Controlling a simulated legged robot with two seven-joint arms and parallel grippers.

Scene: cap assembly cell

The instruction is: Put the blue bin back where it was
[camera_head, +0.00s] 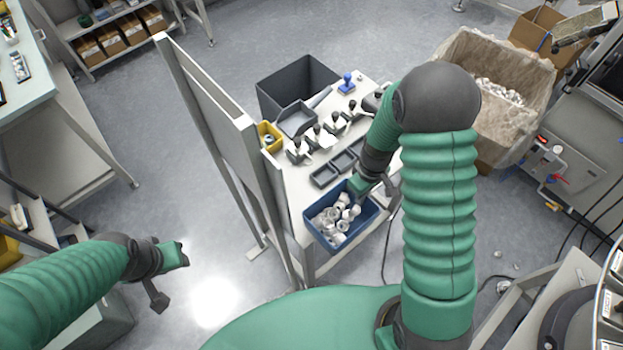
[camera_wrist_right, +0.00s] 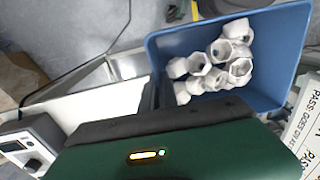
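The blue bin (camera_head: 359,228) holds several white caps and sits at the near end of the white table, tight to its front edge. It also shows in the right wrist view (camera_wrist_right: 286,62), with white caps (camera_wrist_right: 215,62) inside. My right gripper (camera_head: 373,190) is at the bin's far right rim. In the wrist view its dark end overlaps the near edge of the bin. Its fingertips are hidden, so whether it grips the rim is unclear. My left gripper (camera_head: 168,276) is empty and away from the table, over the floor at left; its finger gap does not show clearly.
The table (camera_head: 290,190) carries dark trays (camera_head: 335,168), several black-and-white clamp-like fixtures (camera_head: 325,138), a yellow bin (camera_head: 268,137) and a blue stamp (camera_head: 347,82). A tall panel (camera_head: 215,100) stands along its left side. A large lined box (camera_head: 460,65) with white parts stands at right.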

